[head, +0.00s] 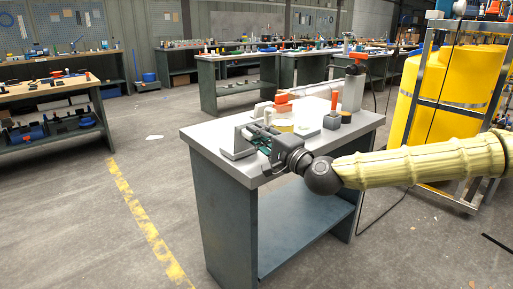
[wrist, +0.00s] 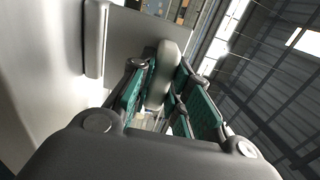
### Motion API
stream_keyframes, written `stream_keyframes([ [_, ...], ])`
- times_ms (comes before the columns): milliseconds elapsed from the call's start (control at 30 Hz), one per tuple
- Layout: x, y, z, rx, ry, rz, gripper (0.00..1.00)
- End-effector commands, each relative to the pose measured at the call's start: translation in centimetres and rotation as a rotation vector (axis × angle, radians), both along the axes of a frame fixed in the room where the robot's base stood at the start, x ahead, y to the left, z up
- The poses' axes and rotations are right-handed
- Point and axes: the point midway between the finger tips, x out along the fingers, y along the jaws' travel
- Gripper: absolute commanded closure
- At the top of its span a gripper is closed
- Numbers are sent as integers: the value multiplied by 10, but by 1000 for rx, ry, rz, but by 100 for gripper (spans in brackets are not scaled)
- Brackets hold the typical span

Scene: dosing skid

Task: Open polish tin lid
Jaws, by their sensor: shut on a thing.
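My gripper (head: 264,140) is at the near left part of the grey workbench top, beside an upright grey plate (head: 240,142). In the wrist view, its green-padded fingers (wrist: 163,98) are closed around a pale grey rounded piece (wrist: 165,70). I cannot tell whether this piece belongs to a tin lid. A short cream-yellow round item (head: 281,126), possibly the polish tin, stands just behind the gripper. It is partly hidden, and its lid cannot be made out.
Yellow tanks (head: 460,75) in a metal frame stand at the right. The floor at left is mostly clear.

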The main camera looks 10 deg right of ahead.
Motion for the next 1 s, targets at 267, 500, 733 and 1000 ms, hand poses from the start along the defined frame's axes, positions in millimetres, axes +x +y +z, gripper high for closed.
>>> stream_keyframes([
  [267,-7,-2,-15,53,-98,4,100],
  [500,-11,-4,-18,93,-171,3,100],
  [733,-13,-5,-19,118,-217,3,100],
  [1000,-13,-5,-15,117,-216,3,62],
])
